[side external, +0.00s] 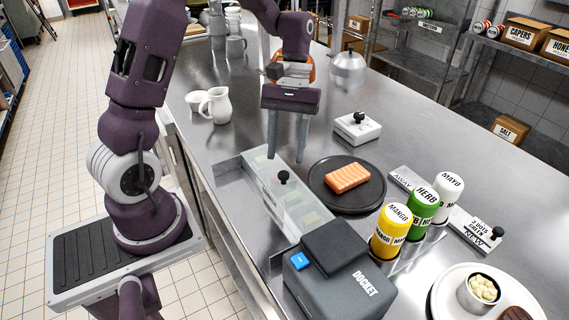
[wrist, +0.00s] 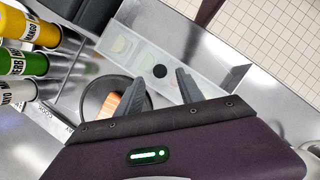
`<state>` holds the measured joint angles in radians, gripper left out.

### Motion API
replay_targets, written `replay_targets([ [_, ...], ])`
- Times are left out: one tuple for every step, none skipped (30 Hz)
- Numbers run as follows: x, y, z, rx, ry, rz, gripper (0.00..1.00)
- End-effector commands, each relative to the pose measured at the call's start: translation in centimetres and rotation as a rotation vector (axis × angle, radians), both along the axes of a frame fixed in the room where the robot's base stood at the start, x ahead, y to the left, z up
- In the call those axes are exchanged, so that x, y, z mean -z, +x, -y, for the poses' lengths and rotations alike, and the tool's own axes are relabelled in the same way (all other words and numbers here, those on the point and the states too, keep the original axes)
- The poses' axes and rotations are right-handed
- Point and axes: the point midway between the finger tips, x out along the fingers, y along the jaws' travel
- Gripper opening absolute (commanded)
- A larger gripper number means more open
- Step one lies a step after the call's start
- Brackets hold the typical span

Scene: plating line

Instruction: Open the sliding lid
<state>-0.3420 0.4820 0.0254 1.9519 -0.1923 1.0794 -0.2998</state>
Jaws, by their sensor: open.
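A long bin with a frosted, see-through sliding lid (side external: 296,203) sits on the steel counter, left of the dark plate. A black knob (side external: 283,177) stands up from the lid. Blurred pale and greenish contents show through it. In the wrist view the lid (wrist: 186,72) lies beyond my fingertips, with the knob (wrist: 160,71) between the fingers in the picture. My gripper (side external: 287,157) is open and empty, pointing down above the far part of the bin. Its fingers (wrist: 159,79) look apart from the knob.
A dark plate (side external: 325,201) with an orange fillet (side external: 347,177) lies right of the bin. A dark docket printer (side external: 340,287) stands at its near end. Labelled bottles (side external: 422,204) stand right. A white box with a black knob (side external: 357,128) and a white jug (side external: 216,105) stand behind.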

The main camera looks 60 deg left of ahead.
Motion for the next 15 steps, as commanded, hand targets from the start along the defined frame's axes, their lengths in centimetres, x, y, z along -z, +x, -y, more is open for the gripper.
replay_targets([
  [0.9, -0.4, 0.3, 0.001, -0.002, -0.004, 0.45],
  [1.4, -0.5, 0.5, 0.002, -0.001, -0.003, 0.45],
  [2.0, -0.7, 0.6, 0.002, -0.001, -0.003, 0.45],
  [2.4, -0.8, 0.8, 0.003, -0.001, -0.003, 0.45],
  [2.7, -0.9, 0.8, 0.003, -0.001, -0.002, 0.45],
  [3.0, -1.0, 0.9, 0.003, 0.0, -0.001, 0.45],
  [3.2, -1.0, 1.0, 0.002, 0.0, 0.0, 0.45],
  [3.3, -1.0, 1.0, 0.003, 0.001, 0.001, 0.45],
  [3.4, -1.1, 1.0, 0.003, 0.001, 0.001, 0.45],
  [3.5, -1.1, 1.1, 0.003, 0.001, 0.001, 0.45],
  [3.5, -1.1, 1.1, 0.003, 0.001, 0.001, 0.45],
  [3.5, -1.1, 1.1, 0.003, 0.001, 0.001, 0.45],
  [3.5, -1.1, 1.0, 0.003, 0.001, 0.001, 0.45],
  [3.4, -1.1, 1.1, 0.003, 0.001, 0.001, 0.45],
  [3.4, -1.1, 1.1, 0.003, 0.001, 0.002, 0.43],
])
